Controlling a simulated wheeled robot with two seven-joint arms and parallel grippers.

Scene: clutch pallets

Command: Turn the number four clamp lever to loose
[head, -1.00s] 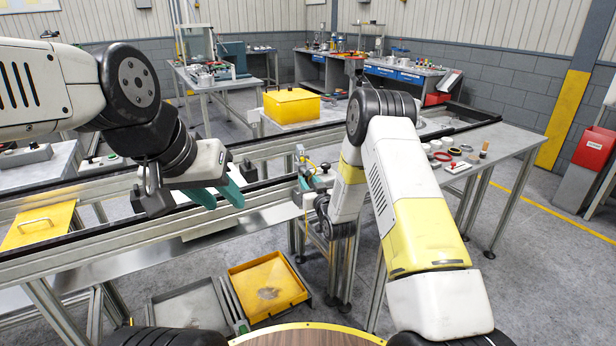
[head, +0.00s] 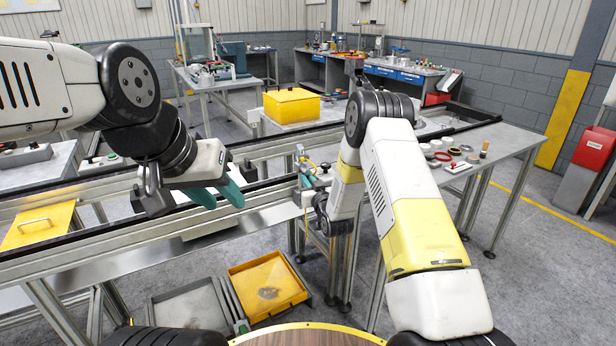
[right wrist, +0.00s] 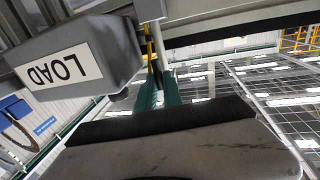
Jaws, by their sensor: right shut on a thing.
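No lever marked four can be read in either view. In the right wrist view, my right gripper (right wrist: 159,98) has its teal fingers closed around a slim metal rod (right wrist: 157,47), with a thin yellow strip beside it. I cannot tell whether this rod is the clamp lever. A grey box (right wrist: 85,55) with an upside-down LOAD label is just left of the fingers. In the head view, my right gripper (head: 306,184) is at the conveyor's near rail, partly hidden by its own wrist. My left gripper (head: 222,194) is open and empty above the conveyor, its teal fingers apart.
The conveyor rail (head: 100,190) runs across the view. A yellow box (head: 291,106) stands behind it. A yellow tray (head: 267,287) and a grey tray (head: 190,308) are low in front. Rings and small parts lie on the right table (head: 500,150).

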